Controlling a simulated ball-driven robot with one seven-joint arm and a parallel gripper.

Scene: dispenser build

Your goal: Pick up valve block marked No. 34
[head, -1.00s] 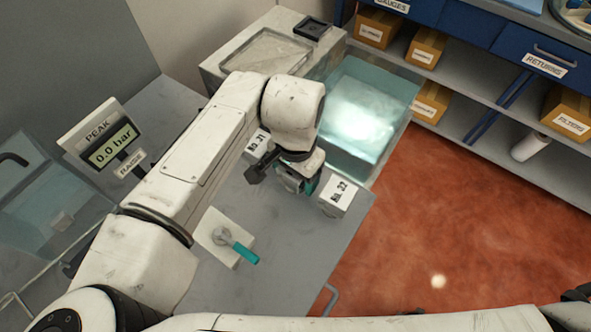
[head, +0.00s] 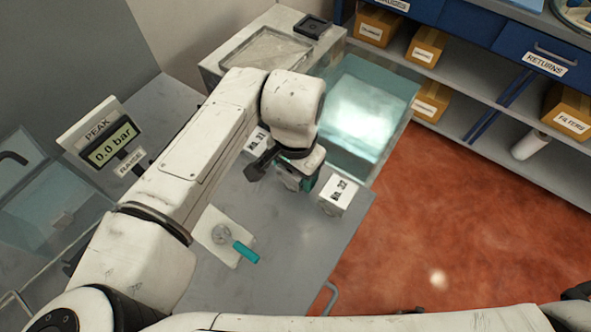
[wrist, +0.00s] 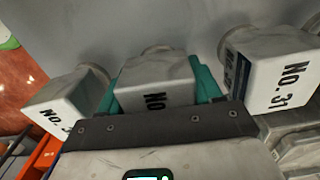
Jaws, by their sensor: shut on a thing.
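My gripper (head: 298,182) is over the grey bench, between two white valve blocks. The wrist view shows its teal fingers (wrist: 157,88) on both sides of a white middle valve block (wrist: 157,70), shut on it. Only "NO" shows on that block's label; its number is hidden behind the gripper body. The block marked No. 31 (head: 257,142) stands to the left in the head view and on the right in the wrist view (wrist: 285,80). The block marked No. 32 (head: 339,195) stands to the right; it shows on the wrist view's left (wrist: 62,103), its number partly covered.
A white plate with a teal-handled lever (head: 226,236) lies on the bench (head: 285,265) front. A gauge reading 0.0 bar (head: 108,145) stands at left. A glowing glass tank (head: 360,115) is behind the blocks. Red floor lies to the right.

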